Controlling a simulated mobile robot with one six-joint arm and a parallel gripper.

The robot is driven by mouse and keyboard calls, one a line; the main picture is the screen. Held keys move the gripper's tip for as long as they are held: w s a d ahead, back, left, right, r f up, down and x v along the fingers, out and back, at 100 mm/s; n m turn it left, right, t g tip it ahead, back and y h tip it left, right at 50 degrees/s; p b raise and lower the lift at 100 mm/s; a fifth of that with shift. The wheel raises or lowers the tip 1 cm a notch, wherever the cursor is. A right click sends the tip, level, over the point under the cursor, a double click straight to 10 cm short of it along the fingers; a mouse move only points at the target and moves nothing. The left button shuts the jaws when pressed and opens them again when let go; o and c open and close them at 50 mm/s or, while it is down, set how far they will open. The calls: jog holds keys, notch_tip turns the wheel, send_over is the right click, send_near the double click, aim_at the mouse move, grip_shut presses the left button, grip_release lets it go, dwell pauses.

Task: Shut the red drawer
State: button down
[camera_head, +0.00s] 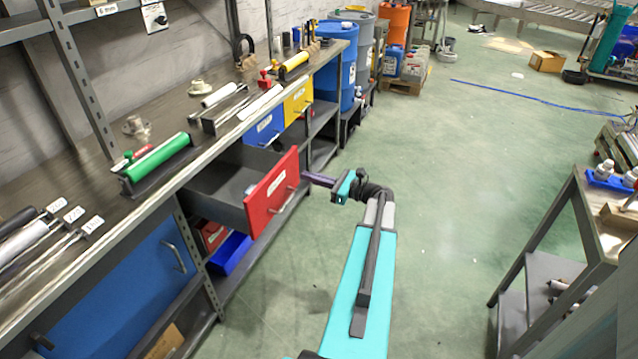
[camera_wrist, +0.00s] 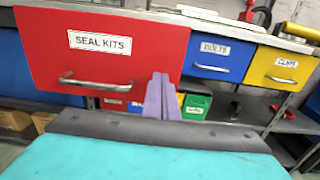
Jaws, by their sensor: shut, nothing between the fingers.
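The red drawer (camera_head: 271,193) is pulled out from under the workbench, with its grey inside showing in the head view. In the wrist view its red front (camera_wrist: 105,55) carries a "SEAL KITS" label and a silver bar handle (camera_wrist: 95,82). My gripper (camera_head: 308,178) is shut and empty, its purple fingers pointing at the right part of the drawer front. In the wrist view the fingertips (camera_wrist: 160,76) overlap the front's lower right, to the right of the handle. I cannot tell whether they touch it.
A blue drawer (camera_head: 264,128) and a yellow drawer (camera_head: 298,101) beside it are shut. The workbench top (camera_head: 105,182) holds a green cylinder (camera_head: 157,157) and other parts. The floor (camera_head: 450,200) to the right is clear up to a grey cart (camera_head: 560,210).

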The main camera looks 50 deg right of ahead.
jog(key=shift+x, duration=1.25)
